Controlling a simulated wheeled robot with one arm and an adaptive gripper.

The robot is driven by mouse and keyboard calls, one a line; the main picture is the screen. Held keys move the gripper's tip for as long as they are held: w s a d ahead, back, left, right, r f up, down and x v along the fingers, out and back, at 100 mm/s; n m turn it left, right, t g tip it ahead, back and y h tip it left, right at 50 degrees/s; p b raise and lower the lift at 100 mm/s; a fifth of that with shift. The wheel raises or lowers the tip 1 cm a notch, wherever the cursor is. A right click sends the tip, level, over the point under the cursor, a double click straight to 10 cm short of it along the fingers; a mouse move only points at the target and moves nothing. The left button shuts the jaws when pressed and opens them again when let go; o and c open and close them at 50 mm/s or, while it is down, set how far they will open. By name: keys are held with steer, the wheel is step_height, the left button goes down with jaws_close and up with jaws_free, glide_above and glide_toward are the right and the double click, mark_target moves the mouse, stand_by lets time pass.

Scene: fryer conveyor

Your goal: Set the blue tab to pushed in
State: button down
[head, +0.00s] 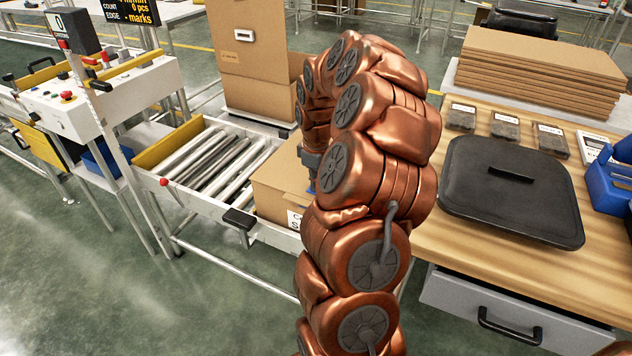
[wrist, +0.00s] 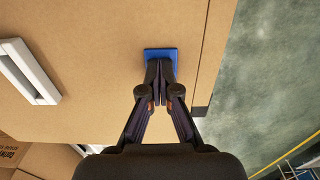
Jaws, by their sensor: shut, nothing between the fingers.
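The blue tab (wrist: 160,54) is a small flat square on a brown cardboard surface (wrist: 95,60) in the wrist view, close to that surface's right edge. My gripper (wrist: 160,66) is shut and empty. Its fingertips lie over the lower part of the tab and cover some of it. I cannot tell whether they touch it or how deep it sits. In the head view my gripper (head: 311,162) shows only partly beside the open-roller conveyor's carton (head: 275,188).
A white-framed handle (wrist: 28,72) is on the cardboard left of the tab. Green floor lies beyond the right edge. In the head view, a roller conveyor (head: 215,160) lies left, a tall carton (head: 250,60) behind, and a wooden bench with a black case (head: 510,215) right.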

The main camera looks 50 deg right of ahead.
steer(key=shift+s+a+f, duration=0.2)
steer(key=shift+f, duration=0.25)
step_height(320, 180, up, 15)
steer(key=p, duration=0.1)
steer(key=shift+w+d, duration=0.2)
steer(key=shift+a, duration=0.1)
